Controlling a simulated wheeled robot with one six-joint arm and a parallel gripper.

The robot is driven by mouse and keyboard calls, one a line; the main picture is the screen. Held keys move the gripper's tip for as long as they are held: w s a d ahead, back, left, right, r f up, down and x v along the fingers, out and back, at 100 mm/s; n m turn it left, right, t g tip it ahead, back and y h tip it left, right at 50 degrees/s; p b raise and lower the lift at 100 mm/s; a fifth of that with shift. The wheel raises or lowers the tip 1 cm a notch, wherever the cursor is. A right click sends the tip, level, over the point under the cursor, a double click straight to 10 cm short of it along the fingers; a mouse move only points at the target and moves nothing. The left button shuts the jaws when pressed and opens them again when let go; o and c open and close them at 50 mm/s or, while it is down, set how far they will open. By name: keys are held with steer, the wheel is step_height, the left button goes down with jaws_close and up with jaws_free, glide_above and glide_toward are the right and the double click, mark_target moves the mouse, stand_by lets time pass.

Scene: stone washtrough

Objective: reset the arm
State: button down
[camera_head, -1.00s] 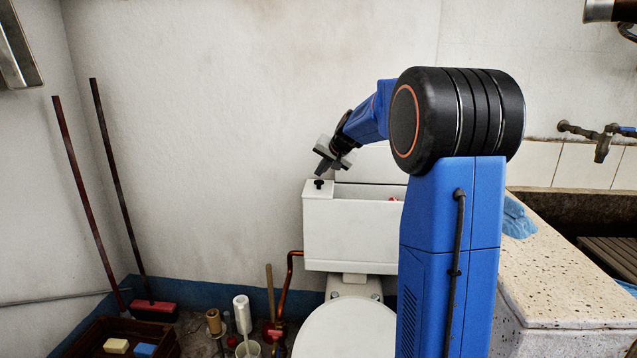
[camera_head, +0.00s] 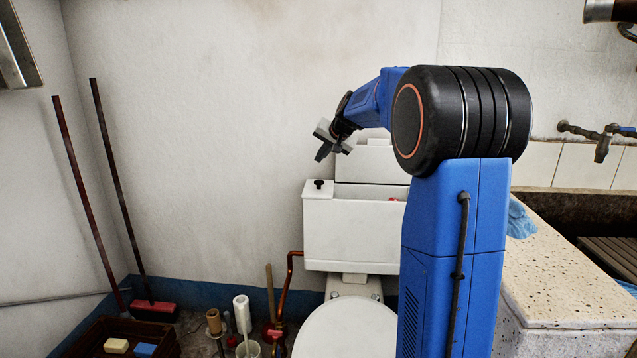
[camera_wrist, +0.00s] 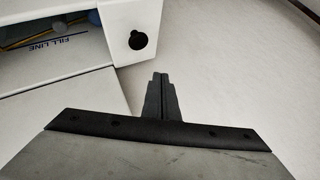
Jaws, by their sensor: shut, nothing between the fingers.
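My gripper (camera_head: 320,154) hangs in the air above the left end of the white toilet cistern (camera_head: 345,232), apart from it. Its fingers are closed together with nothing between them. In the wrist view, the shut fingers (camera_wrist: 161,95) point toward the pale wall, just beside the cistern's corner. The black knob (camera_head: 319,184) on the cistern's top left is clear of the gripper; it also shows in the wrist view (camera_wrist: 137,40).
The cistern is open on top, with a lid (camera_head: 372,165) standing behind it. The white toilet seat (camera_head: 346,330) is below. A stone trough (camera_head: 560,265) with a blue cloth (camera_head: 520,220) is at right. Brooms (camera_head: 80,180) lean at left. Air left of my gripper is free.

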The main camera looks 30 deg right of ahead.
stand_by(0.7)
steer(key=s+a+f+n+g, duration=0.1)
steer(key=s+a+f+n, duration=0.1)
steer(key=s+a, duration=0.85)
steer(key=s+a+f+n+g, duration=0.15)
steer(key=s+a, duration=0.55)
steer(key=s, duration=0.7)
steer(key=s+a+f+n, duration=0.1)
steer(key=s+f, duration=0.3)
steer(key=s, duration=0.5)
steer(key=s+a+f+n+g, duration=0.1)
steer(key=s+f, duration=0.3)
steer(key=s, duration=0.4)
steer(key=s+a+f+n+g, duration=0.1)
steer(key=s+a+f+n, duration=0.1)
steer(key=s+f, duration=0.3)
steer(key=s+n, duration=0.1)
steer(key=s, duration=0.3)
steer(key=shift+s+a, duration=0.35)
steer(key=shift+a, duration=0.05)
steer(key=shift+w+f, duration=0.1)
steer(key=c, duration=2.4)
jaws_free()
steer(key=shift+c, duration=0.2)
